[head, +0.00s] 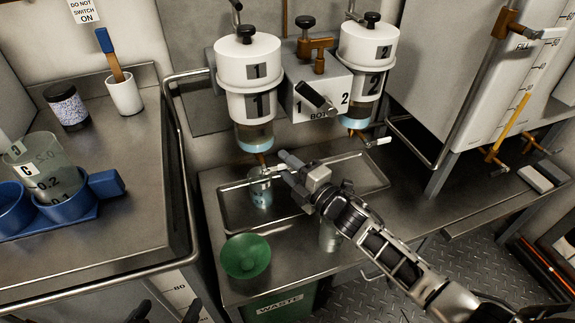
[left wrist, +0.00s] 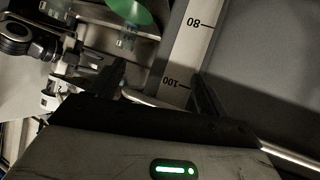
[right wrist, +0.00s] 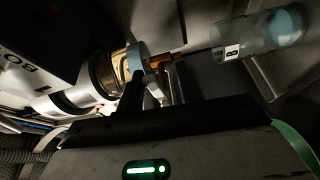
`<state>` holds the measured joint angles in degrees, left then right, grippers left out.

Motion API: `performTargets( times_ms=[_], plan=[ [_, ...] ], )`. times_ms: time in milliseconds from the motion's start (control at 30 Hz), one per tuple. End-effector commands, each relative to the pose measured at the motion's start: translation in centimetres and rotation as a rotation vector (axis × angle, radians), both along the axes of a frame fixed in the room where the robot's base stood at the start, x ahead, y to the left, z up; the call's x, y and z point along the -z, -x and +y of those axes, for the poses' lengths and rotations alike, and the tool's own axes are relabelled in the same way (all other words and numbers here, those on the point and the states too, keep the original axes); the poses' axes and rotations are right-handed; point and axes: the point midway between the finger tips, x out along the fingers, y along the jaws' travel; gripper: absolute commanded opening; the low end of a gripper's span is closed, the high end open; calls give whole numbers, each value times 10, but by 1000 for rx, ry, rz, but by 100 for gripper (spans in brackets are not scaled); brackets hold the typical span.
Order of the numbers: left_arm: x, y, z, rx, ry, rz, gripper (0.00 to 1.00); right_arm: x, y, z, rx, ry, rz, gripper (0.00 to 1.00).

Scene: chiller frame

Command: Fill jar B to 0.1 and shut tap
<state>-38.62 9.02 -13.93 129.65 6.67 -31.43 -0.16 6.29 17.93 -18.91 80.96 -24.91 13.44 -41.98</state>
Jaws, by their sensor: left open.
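Tank 1 (head: 249,85) hangs over the tray, with a little pale blue liquid at its bottom and a brass tap (head: 261,159) below. Clear jar B (head: 261,192) stands in the tray under that tap. It holds some pale blue liquid; I cannot read its level. Its B label shows in the right wrist view (right wrist: 233,52). My right gripper (head: 284,169) is at tap 1, its fingers close together around the tap lever (right wrist: 174,83). My left gripper (head: 158,308) is open and empty, low at the front; it shows in the left wrist view (left wrist: 155,88).
Tank 2 (head: 367,60) and its tap (head: 375,141) are to the right. A green funnel (head: 246,256) sits over the waste bin (head: 280,305). Another clear vessel (head: 329,237) is partly behind my right arm. Jar C (head: 47,165) stands in a blue holder (head: 107,184) on the left counter.

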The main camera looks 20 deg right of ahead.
Motion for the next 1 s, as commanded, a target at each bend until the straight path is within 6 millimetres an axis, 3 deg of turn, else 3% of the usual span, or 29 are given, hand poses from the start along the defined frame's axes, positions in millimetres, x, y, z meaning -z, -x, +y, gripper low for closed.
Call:
performTargets(
  times_ms=[233,367,800,1000],
  plan=[
    [-1,1,1,-3,-1,0,77,-2,2,-1,-1,1,-4,36],
    [-4,0,2,-6,-1,-5,77,-1,15,-7,0,2,-2,36],
    [-23,2,5,-27,4,-37,77,3,108,-49,1,1,2,36],
    [-25,2,7,-29,1,-40,77,3,136,-61,0,2,-1,36]
  ],
)
